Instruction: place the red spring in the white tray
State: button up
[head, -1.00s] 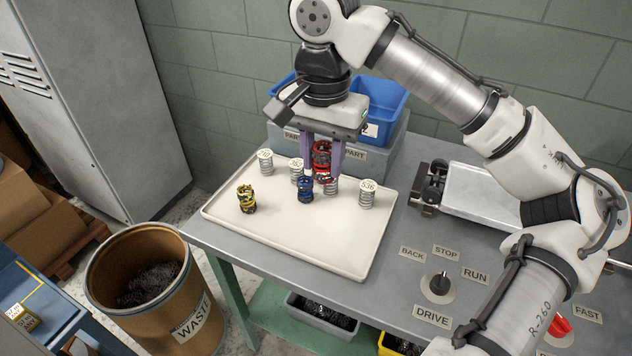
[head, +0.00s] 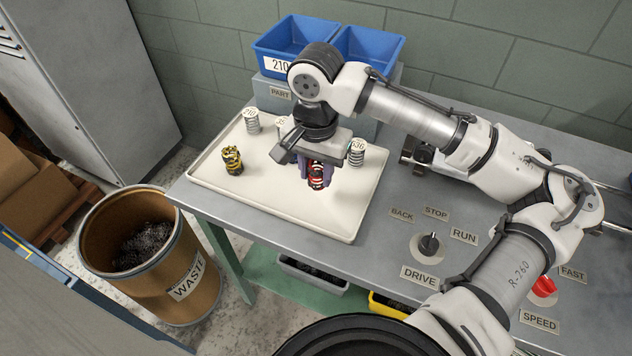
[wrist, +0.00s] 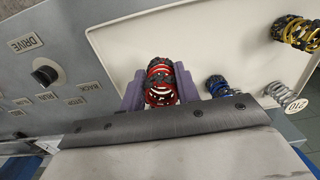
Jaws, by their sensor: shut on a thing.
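The red spring (head: 317,179), with dark coils at its ends, is upright between the purple fingers of my gripper (head: 317,176). My gripper is shut on it, low over the right part of the white tray (head: 270,206). In the wrist view the red spring (wrist: 161,84) sits between both fingers. I cannot tell whether its bottom touches the tray. The tray's bare surface also shows in the wrist view (wrist: 215,40). The blue spring (wrist: 222,88) stands beside my gripper in the wrist view and is hidden in the head view.
A yellow-and-black spring (head: 232,160) stands on the tray's left. Silver springs with labelled tops stand along its back, one (head: 356,152) close behind my gripper. Blue bins (head: 369,52) are behind. The tray's front is clear. A drive knob (head: 429,243) is right of the tray.

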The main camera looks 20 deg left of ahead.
aim_at(316, 186)
jog(key=shift+f, duration=2.3)
jog(key=shift+f, duration=0.1)
jog(key=o, duration=1)
notch_tip(316, 186, up, 12)
jog(key=shift+r+b, duration=0.15)
jog(key=shift+b, duration=0.3)
